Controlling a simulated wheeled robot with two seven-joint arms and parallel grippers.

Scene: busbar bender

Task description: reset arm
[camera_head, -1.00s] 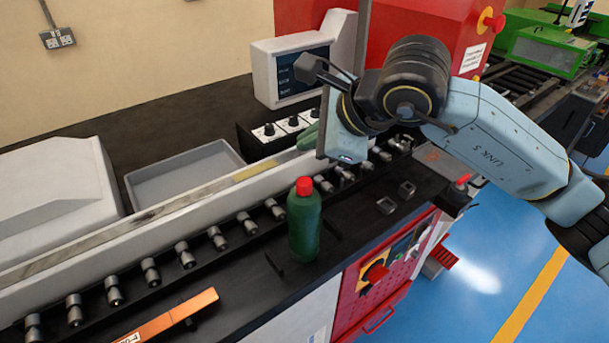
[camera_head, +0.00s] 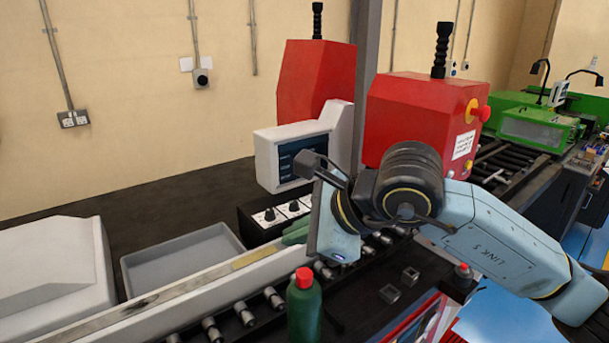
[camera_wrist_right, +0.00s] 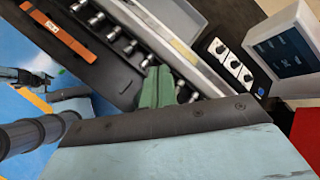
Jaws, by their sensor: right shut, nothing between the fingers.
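My right arm comes in from the right in the head view. Its gripper (camera_head: 296,233) shows as green fingers, partly hidden behind my wrist, above the white rail at the control knobs. In the right wrist view the green fingers (camera_wrist_right: 158,88) are together with nothing between them, over the row of rollers. My left gripper does not show in the head view.
A green bottle with a red cap (camera_head: 304,308) stands at the bottom middle. A monitor (camera_head: 290,155), knob box (camera_head: 268,216) and red machine housing (camera_head: 415,115) stand behind the wrist. A grey tray (camera_head: 180,262) lies left. An orange bar (camera_wrist_right: 60,35) shows in the wrist view.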

